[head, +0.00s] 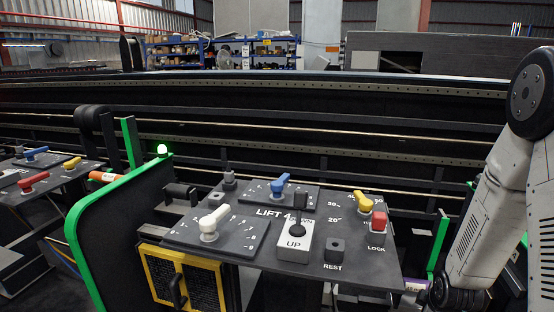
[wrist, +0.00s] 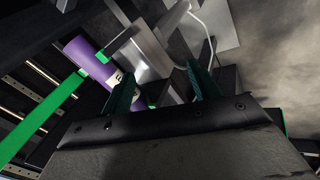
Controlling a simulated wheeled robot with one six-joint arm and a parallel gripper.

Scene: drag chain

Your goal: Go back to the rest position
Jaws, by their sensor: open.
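My gripper (wrist: 162,72) shows in the wrist view with its two dark green fingers apart and nothing between them. In the head view my arm comes down at the right edge, and the gripper itself is out of sight. A dark control panel (head: 225,244) marked LIFT stands in the middle of the head view. It carries a white UP block (head: 294,243), a dark REST block (head: 334,249), a red LOCK block (head: 379,222), and white (head: 212,222), blue (head: 279,185) and yellow (head: 363,201) levers.
A purple cylinder (wrist: 89,55) and a green bar (wrist: 42,122) lie beyond the fingers in the wrist view. A green-edged plate (head: 120,240) with a lit green lamp (head: 162,150) stands left of the panel. A yellow-framed box (head: 160,275) sits below.

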